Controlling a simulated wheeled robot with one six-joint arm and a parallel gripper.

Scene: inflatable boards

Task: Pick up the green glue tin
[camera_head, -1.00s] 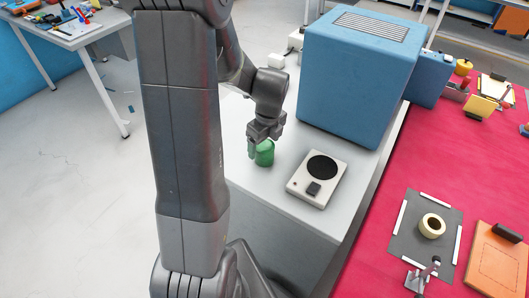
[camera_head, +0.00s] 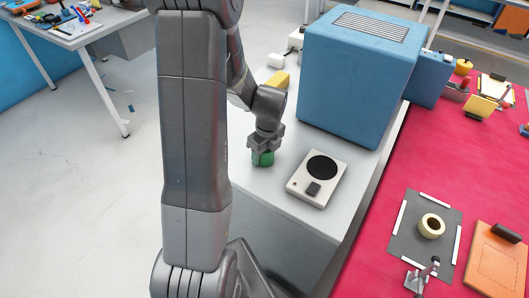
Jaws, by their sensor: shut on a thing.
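The green glue tin (camera_head: 264,159) stands on the white table, left of the flat white device with a black disc. My gripper (camera_head: 263,154) reaches down over the tin from above and is shut on it. The gripper's fingers cover the upper part of the tin, and only its lower part shows. I cannot tell whether the tin's base touches the table.
The white device (camera_head: 306,190) lies close to the right of the tin. A large blue box (camera_head: 350,90) stands behind it. A yellow block (camera_head: 278,80) lies behind my arm. A red-covered table (camera_head: 380,220) runs along the right, with a tape roll (camera_head: 432,225) on a dark mat.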

